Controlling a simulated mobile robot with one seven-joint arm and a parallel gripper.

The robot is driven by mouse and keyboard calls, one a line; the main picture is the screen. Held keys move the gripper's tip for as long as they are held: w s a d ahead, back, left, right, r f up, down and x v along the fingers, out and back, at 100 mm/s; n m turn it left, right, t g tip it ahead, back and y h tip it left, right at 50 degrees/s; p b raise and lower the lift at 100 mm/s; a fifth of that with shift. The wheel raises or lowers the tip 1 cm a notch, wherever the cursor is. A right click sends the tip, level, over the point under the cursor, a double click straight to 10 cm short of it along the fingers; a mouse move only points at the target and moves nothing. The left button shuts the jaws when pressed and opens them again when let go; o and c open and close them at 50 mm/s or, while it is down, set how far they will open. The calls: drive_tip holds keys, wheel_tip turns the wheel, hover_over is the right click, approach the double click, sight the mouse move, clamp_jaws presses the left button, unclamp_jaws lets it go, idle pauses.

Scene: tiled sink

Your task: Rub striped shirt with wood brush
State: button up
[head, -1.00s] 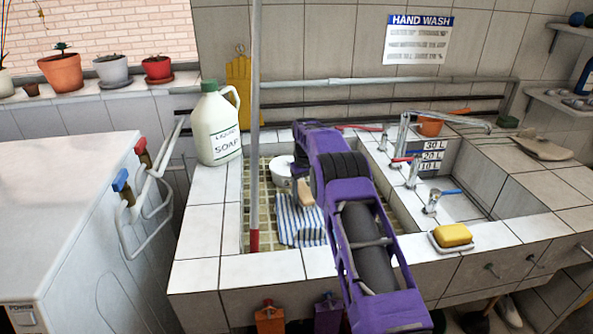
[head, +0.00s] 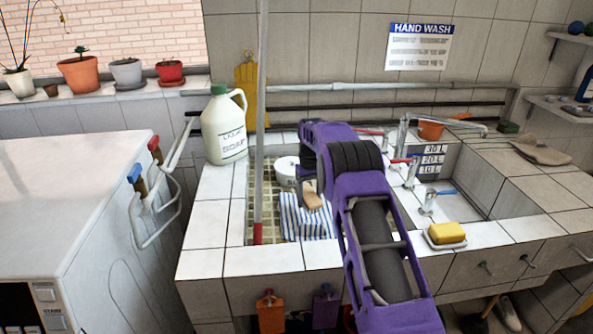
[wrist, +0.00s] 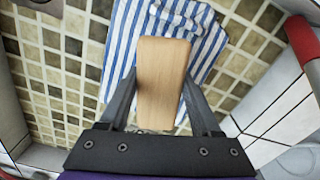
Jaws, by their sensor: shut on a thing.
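The striped shirt (head: 303,222), blue and white, lies on the tiled floor of the left basin. It also shows in the wrist view (wrist: 203,40), spread under and beyond the brush. The wood brush (wrist: 163,75) is a pale wooden block between my gripper's fingers. In the head view the brush (head: 312,197) appears over the shirt, partly hidden by my arm. My gripper (wrist: 158,92) is shut on the brush. The brush's underside is hidden, so I cannot tell whether it touches the shirt.
A white bowl (head: 286,170) sits at the back of the left basin. A vertical pole (head: 262,120) with a red end stands at the basin's left. A soap jug (head: 223,128) stands on the back left ledge. Yellow soap (head: 446,232) lies on the front ledge.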

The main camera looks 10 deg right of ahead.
drive_tip(key=shift+r+p, duration=1.2)
drive_tip(key=shift+r, duration=1.4)
